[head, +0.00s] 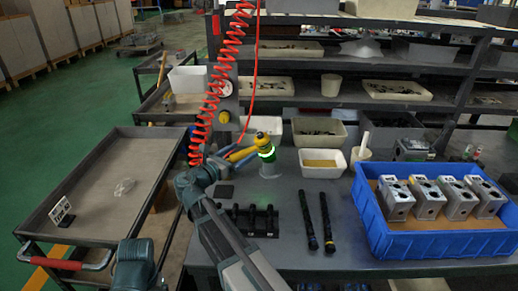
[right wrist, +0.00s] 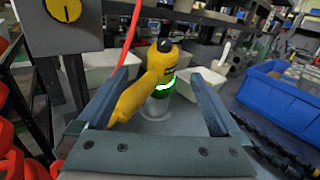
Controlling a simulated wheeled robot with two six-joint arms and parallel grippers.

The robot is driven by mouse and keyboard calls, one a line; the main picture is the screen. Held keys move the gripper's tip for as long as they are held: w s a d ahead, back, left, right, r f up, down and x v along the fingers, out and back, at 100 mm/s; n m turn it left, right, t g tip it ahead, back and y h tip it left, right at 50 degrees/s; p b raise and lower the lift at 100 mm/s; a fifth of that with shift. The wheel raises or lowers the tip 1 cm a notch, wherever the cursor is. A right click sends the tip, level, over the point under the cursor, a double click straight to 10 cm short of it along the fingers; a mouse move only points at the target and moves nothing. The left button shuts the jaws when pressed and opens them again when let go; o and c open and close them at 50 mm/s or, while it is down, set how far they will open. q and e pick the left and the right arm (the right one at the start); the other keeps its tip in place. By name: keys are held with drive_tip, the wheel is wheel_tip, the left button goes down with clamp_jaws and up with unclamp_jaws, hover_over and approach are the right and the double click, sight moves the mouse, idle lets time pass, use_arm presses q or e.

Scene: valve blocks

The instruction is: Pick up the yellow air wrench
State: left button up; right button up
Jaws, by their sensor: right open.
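The yellow air wrench (head: 262,141) stands on the bench in a holder with a glowing green ring (head: 267,154). In the right wrist view the wrench (right wrist: 146,88) leans, its yellow handle reaching down to the left, with a dark knob on top. My right gripper (head: 238,156) is open beside the wrench, coming from the left and front in the head view. In the right wrist view its two fingers (right wrist: 158,76) stand apart with the wrench between them. I cannot tell whether either finger touches it. My left gripper is not in view.
A blue crate (head: 440,245) with several metal valve blocks stands on the right. Two black rods (head: 318,222) and a black rack (head: 249,221) lie on the bench in front. A red coiled hose (head: 212,95) hangs near the wrench. White bins (head: 320,161) stand behind.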

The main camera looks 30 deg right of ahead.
sight(257, 143)
drive_tip(key=x, duration=0.5)
drive_tip(key=x, duration=0.5)
drive_tip(key=shift+s+d, duration=0.2)
clamp_jaws()
idle(0.4)
